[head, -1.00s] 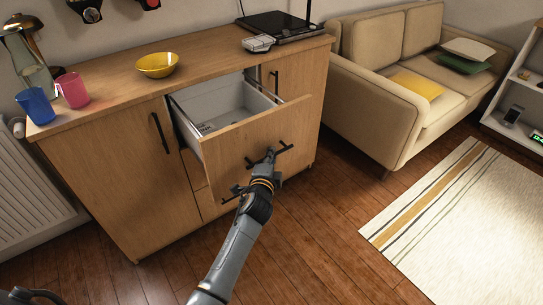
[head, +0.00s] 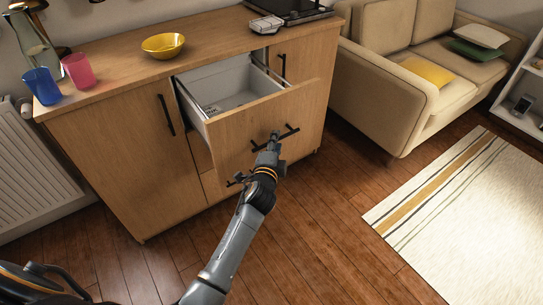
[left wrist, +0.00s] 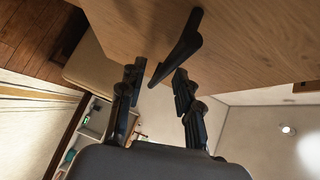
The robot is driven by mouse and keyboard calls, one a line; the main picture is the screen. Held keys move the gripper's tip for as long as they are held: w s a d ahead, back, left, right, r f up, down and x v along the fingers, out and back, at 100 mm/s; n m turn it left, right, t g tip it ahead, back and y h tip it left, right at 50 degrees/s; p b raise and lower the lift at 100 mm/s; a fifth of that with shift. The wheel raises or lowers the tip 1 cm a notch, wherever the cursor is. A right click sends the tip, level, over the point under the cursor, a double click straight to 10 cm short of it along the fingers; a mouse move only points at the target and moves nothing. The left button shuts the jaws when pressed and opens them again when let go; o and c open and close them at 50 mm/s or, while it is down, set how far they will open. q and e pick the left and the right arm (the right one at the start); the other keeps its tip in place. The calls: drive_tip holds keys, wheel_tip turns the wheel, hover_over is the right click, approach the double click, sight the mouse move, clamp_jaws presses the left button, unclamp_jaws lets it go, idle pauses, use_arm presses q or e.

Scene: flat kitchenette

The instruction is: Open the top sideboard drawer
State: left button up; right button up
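The top sideboard drawer (head: 245,133) is pulled well out of the wooden sideboard (head: 125,150), and its pale inside shows. Its black bar handle (head: 290,132) is on the wooden front. My left gripper (head: 274,141) is at this handle, in front of the drawer. In the left wrist view the two fingers (left wrist: 157,84) are apart, with the lower end of the handle (left wrist: 180,46) between the tips and a gap visible on either side. My right gripper is not in view.
A yellow bowl (head: 163,46), a blue cup (head: 42,86) and a pink cup (head: 78,70) stand on the sideboard top. A beige sofa (head: 385,105) stands to the right. Wooden floor (head: 310,225) and a striped rug (head: 465,215) lie in front.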

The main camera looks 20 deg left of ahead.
use_arm(q)
drive_tip(key=s+d+r, duration=0.1)
drive_tip(key=s, duration=0.8)
drive_tip(key=shift+s+r, duration=0.25)
drive_tip(key=shift+s, duration=0.15)
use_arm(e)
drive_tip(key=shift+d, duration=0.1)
